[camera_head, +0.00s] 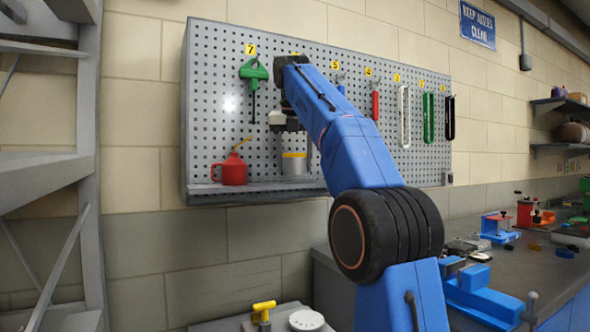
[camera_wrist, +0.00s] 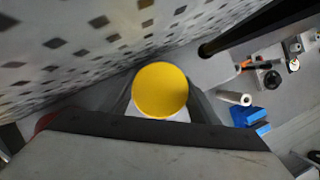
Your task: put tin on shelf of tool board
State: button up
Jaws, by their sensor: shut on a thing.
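The tin (camera_head: 294,165) is a pale grey cylinder with a yellow top. My gripper (camera_head: 295,150) points down at the tool board (camera_head: 220,120) and is shut on the tin, which looks upright. In the wrist view the round yellow top of the tin (camera_wrist: 160,90) sits between my two grey fingers. The tin is close in front of the pegboard, at the shelf (camera_head: 258,187) along the board's lower edge. I cannot tell whether its base touches the shelf. My arm hides the right part of the shelf.
A red oil can (camera_head: 231,171) stands on the shelf left of the tin. A green tool (camera_head: 253,72) and several others hang on numbered hooks above. A workbench (camera_head: 530,262) with small parts is at right; a grey rack (camera_head: 88,150) stands at left.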

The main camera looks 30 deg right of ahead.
jog(key=shift+f, duration=1.05)
jog(key=shift+f, duration=0.1)
jog(key=o, duration=1.4)
jog(key=shift+v, duration=2.6)
jog(key=shift+s+a, duration=1.05)
jog(key=shift+s, duration=0.65)
jog(key=shift+s+a, duration=1.1)
jog(key=shift+s, duration=0.6)
jog(key=shift+s+a, duration=1.05)
jog(key=shift+s, duration=0.6)
